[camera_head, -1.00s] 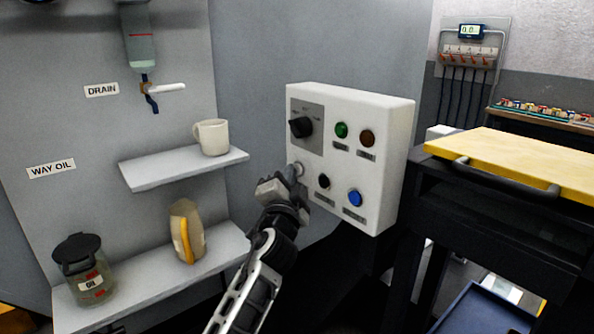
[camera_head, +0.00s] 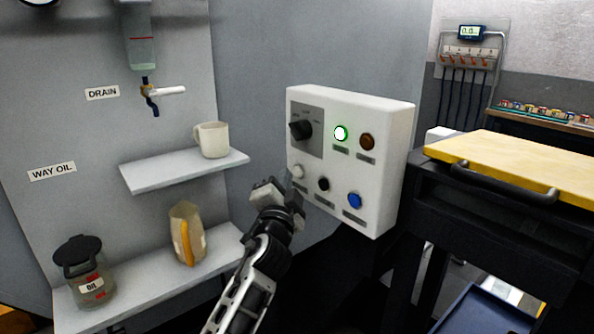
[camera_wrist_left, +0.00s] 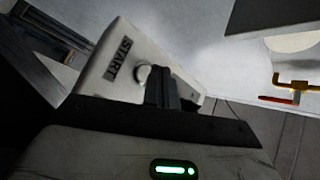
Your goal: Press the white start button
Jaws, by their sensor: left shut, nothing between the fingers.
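The white control box (camera_head: 385,187) has a white button (camera_head: 298,172) at its lower left, a black button (camera_head: 323,184) and a blue button (camera_head: 355,200). Above are a dark selector knob (camera_head: 301,129), a brightly lit green lamp (camera_head: 341,133) and an unlit brown lamp (camera_head: 367,141). My left gripper (camera_head: 268,190) is shut and empty, just left of and below the white button, apart from it in the head view. In the left wrist view, the shut fingers (camera_wrist_left: 161,88) are beside the white button (camera_wrist_left: 142,73), near the START label (camera_wrist_left: 118,59). My right gripper is not in view.
A dark cart with a yellow top (camera_head: 530,160) stands close to the box's right.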

